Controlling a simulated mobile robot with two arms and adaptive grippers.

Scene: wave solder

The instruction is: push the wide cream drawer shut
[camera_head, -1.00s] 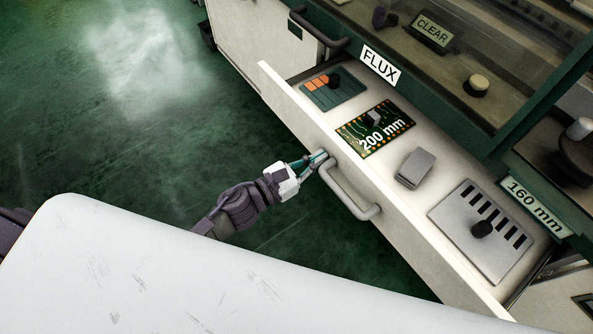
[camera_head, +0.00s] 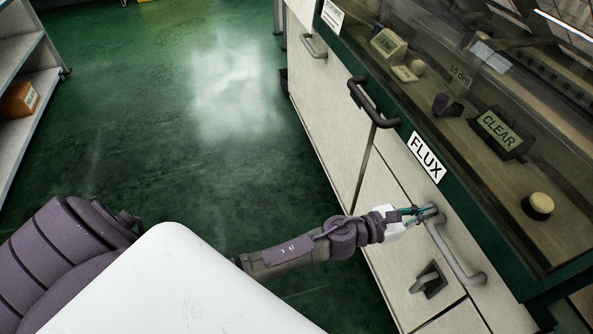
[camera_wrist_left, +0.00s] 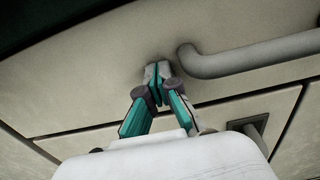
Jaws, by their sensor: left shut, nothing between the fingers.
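The wide cream drawer (camera_head: 401,165) is now flush with the cabinet front in the head view, below the FLUX label, and its contents are hidden. Its grey bar handle (camera_head: 452,252) also crosses the upper right of the left wrist view (camera_wrist_left: 255,57). My left gripper (camera_head: 429,212) is shut and empty, its fingertips at or very near the drawer front beside the handle's upper end. In the left wrist view the closed fingertips (camera_wrist_left: 157,72) sit just left of the handle's end. My right gripper is not in view.
A dark handle (camera_head: 372,103) sticks out above the drawer. A recessed latch (camera_head: 428,281) is on the panel below. Glazed machine housing with a CLEAR block (camera_head: 500,131) stands above. A shelf with an orange box (camera_head: 19,100) is at far left. Green floor (camera_head: 190,150) between is open.

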